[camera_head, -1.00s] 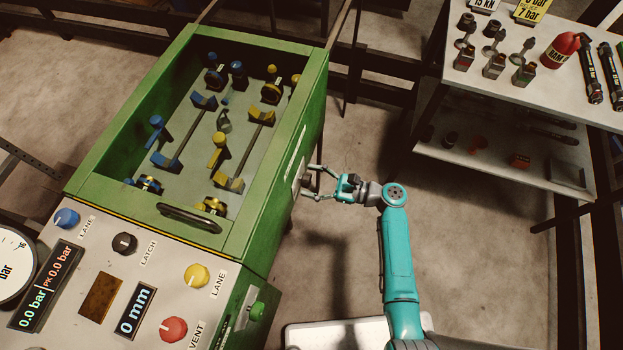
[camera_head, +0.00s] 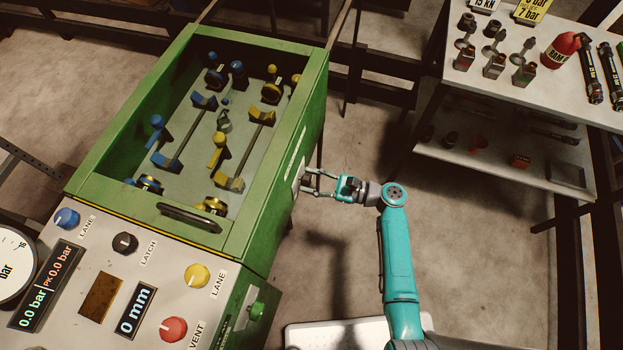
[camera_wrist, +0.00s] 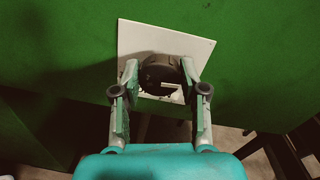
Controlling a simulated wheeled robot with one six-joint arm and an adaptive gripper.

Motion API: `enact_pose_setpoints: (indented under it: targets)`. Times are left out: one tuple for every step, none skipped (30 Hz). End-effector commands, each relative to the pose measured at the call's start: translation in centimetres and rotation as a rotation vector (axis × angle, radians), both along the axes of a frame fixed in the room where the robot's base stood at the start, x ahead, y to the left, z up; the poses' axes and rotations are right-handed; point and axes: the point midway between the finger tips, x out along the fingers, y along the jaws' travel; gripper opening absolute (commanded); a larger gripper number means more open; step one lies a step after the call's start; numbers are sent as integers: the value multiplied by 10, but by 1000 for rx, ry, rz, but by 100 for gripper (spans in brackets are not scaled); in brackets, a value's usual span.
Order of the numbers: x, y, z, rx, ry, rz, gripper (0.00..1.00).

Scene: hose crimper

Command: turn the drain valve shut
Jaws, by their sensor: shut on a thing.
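The drain valve is a dark round knob (camera_wrist: 159,78) on a pale square plate (camera_wrist: 192,46) on the green machine's side, seen in the wrist view. My gripper (camera_wrist: 160,80) has one finger on each side of the knob and is shut on it. In the head view my gripper (camera_head: 306,180) reaches left to the machine's right side wall, where the fingers partly hide the knob. The lower part of the plate is partly hidden, and I cannot read the knob's turn angle.
The green machine (camera_head: 270,200) has an open-topped bay and a control panel (camera_head: 58,280) with a red vent knob (camera_head: 173,329). A green knob (camera_head: 257,311) sits low on its side. A shelf table (camera_head: 480,90) stands at right. Floor between them is clear.

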Motion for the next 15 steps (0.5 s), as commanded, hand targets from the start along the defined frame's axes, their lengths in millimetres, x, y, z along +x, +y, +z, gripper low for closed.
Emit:
enact_pose_setpoints:
  targets:
    - [0, 0, 0, -10, -26, 0, 8]
    - [0, 0, 0, -17, -44, 0, 8]
    - [0, 0, 0, -29, -71, -1, 8]
    - [0, 0, 0, -38, -94, -1, 8]
    - [0, 0, 0, -48, -117, 0, 8]
    - [0, 0, 0, -61, -149, 0, 8]
    - [-1, 0, 0, -71, -174, -1, 8]
    - [-1, 0, 0, -82, -200, 0, 8]
    - [-1, 0, 0, -97, -235, 0, 8]
    - [-1, 0, 0, -108, -262, 0, 8]
    - [-1, 0, 0, -118, -288, 0, 8]
    - [-1, 0, 0, -133, -324, 0, 8]
    - [-1, 0, 0, -144, -350, 1, 8]
    - [-1, 1, 0, -154, -376, 0, 8]
    - [-2, 1, 0, -169, -411, 0, 8]
